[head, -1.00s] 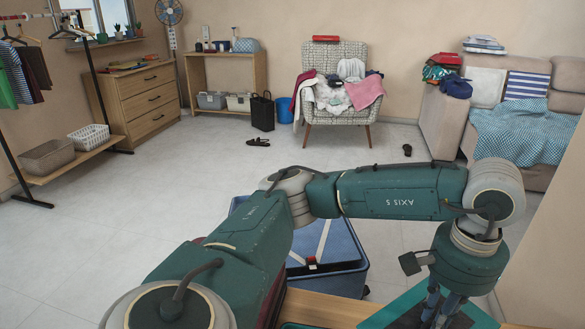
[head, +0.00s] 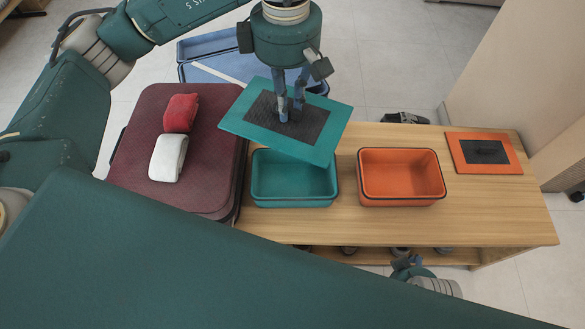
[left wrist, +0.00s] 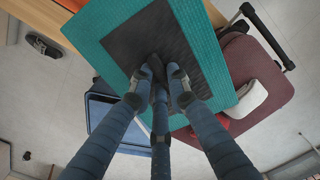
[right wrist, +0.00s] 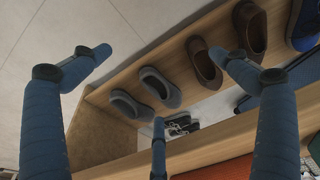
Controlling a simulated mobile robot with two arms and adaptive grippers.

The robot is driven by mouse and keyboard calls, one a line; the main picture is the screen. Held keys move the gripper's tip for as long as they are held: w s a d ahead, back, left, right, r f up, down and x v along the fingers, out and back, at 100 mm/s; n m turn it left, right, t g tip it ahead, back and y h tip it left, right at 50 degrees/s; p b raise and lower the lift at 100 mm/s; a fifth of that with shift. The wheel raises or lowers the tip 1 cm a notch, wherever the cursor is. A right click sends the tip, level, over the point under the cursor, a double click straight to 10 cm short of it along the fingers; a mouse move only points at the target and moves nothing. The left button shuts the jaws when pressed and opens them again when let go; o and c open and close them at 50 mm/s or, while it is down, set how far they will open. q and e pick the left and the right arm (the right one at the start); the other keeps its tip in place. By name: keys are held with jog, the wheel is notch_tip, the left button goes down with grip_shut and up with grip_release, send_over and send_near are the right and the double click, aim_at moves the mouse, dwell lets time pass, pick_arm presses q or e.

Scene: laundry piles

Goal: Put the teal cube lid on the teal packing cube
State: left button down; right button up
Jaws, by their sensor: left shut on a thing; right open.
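The teal cube lid (head: 262,112), a flat teal panel with a dark mesh middle, hangs tilted in my left gripper (head: 290,112). The gripper is shut on the lid's middle. In the left wrist view, the fingers (left wrist: 160,72) meet on the lid's dark panel (left wrist: 190,45). The open, empty teal packing cube (head: 295,180) stands on the wooden bench, below the lid and slightly nearer in the head view. The lid is apart from it and overlaps its far rim in the picture. My right gripper (right wrist: 163,75) is open and empty, low in front of the bench's shoe shelf.
An orange packing cube (head: 400,176) stands right of the teal one, with an orange lid (head: 484,153) on the bench (head: 500,205) further right. A maroon suitcase (head: 200,125) with a red and a white roll lies left. Several shoes (right wrist: 160,85) fill the lower shelf.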

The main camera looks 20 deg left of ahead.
pick_arm(q)
jog(key=n, duration=0.2)
jog(key=d+n, duration=0.1)
jog(key=n, duration=0.1)
jog(key=shift+r, duration=0.1)
jog(key=shift+d+n, duration=0.1)
jog(key=shift+n, duration=0.3)
notch_tip(320, 180, down, 20)
jog(key=b, duration=0.3)
pick_arm(e)
jog(key=w+v, duration=0.2)
jog(key=v, duration=0.7)
jog(key=shift+s+d+r+t, duration=0.3)
jog(key=shift+r+t, duration=0.1)
jog(key=shift+r, duration=0.25)
pick_arm(q)
jog(key=shift+f+b, duration=0.65)
jog(key=shift+b, duration=0.05)
pick_arm(e)
jog(key=shift+f, duration=0.65)
pick_arm(q)
jog(key=c, duration=1.7)
grip_release()
jog(key=shift+o, duration=0.2)
